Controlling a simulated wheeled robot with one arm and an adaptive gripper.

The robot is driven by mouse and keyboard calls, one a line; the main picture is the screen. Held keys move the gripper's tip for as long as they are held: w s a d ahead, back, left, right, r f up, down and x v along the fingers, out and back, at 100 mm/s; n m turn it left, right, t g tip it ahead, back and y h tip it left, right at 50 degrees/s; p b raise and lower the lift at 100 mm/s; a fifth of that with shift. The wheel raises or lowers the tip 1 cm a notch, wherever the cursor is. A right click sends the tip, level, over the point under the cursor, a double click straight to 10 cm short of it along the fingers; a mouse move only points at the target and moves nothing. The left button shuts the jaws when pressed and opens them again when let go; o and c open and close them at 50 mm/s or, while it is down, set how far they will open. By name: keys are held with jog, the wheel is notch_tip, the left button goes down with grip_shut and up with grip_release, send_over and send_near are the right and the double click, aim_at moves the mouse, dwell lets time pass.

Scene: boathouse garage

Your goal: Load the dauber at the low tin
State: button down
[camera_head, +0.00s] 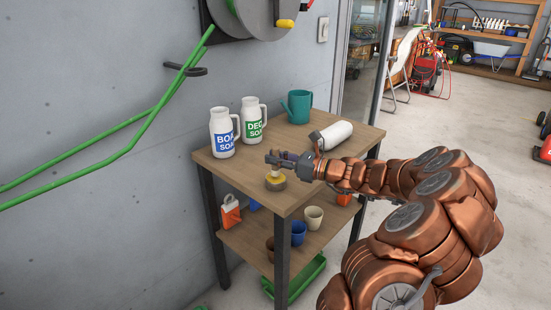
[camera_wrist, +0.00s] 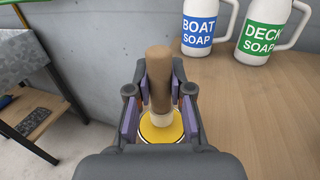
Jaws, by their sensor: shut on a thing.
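My gripper (camera_head: 283,160) is shut on the dauber, low over the left front part of the wooden table top. In the wrist view the dauber (camera_wrist: 159,80) is a brown handle with a pale lower end, held between the purple-padded fingers (camera_wrist: 160,98). It points down at the low tin (camera_wrist: 161,128), which shows yellow inside. In the head view the low tin (camera_head: 275,182) stands on the table right below the gripper. The dauber's lower end lies over or in the tin; whether it touches the yellow contents I cannot tell.
Boat soap (camera_head: 224,132) and deck soap (camera_head: 254,120) jugs stand at the back left of the table (camera_head: 290,199). A teal watering can (camera_head: 298,106) and a lying white bottle (camera_head: 332,135) are behind the gripper. Cups sit on the lower shelf (camera_head: 262,236).

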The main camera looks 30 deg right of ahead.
aim_at(276, 148)
jog(key=shift+f, duration=0.65)
dwell(1.0)
jog(key=shift+r, duration=0.1)
jog(key=shift+r+p, duration=3.1)
jog(key=shift+r, duration=0.4)
